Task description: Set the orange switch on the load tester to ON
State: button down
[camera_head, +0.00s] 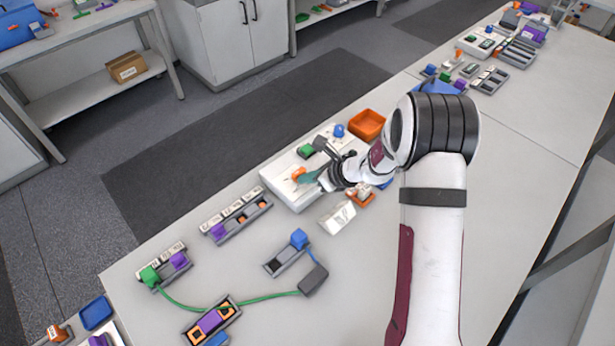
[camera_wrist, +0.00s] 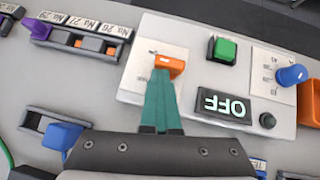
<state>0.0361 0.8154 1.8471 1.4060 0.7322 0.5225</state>
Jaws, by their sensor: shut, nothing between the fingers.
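The load tester (camera_wrist: 140,45) is a white box, also in the head view (camera_head: 279,181). Its orange switch (camera_wrist: 172,64) lies on a pale labelled plate in the wrist view and is partly hidden; it shows small in the head view (camera_head: 299,172). The tester's dark display (camera_wrist: 224,105) reads OFF, upside down in the wrist view. My gripper (camera_wrist: 161,72) has its teal fingers shut and empty, with the tips right at the left part of the switch. I cannot tell whether they touch it. In the head view my gripper (camera_head: 306,179) is over the tester.
The tester also bears a green button (camera_wrist: 223,50), a blue knob (camera_wrist: 291,75) and a dark round knob (camera_wrist: 267,121). An orange bin (camera_head: 367,124) stands beside it. A grey battery holder (camera_head: 237,216) and a small white block (camera_head: 338,217) are nearby.

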jog(key=shift+w+a, duration=0.1)
jog(key=shift+a, duration=0.4)
jog(key=shift+w+d, duration=0.6)
jog(key=shift+d, duration=0.3)
jog(key=s+d, duration=0.2)
jog(key=d, duration=0.1)
jog(key=shift+s+d+f, duration=0.15)
jog(key=shift+s+d, duration=0.05)
jog(key=shift+d, duration=0.1)
jog(key=v, duration=1)
jog(key=shift+s+a, duration=0.1)
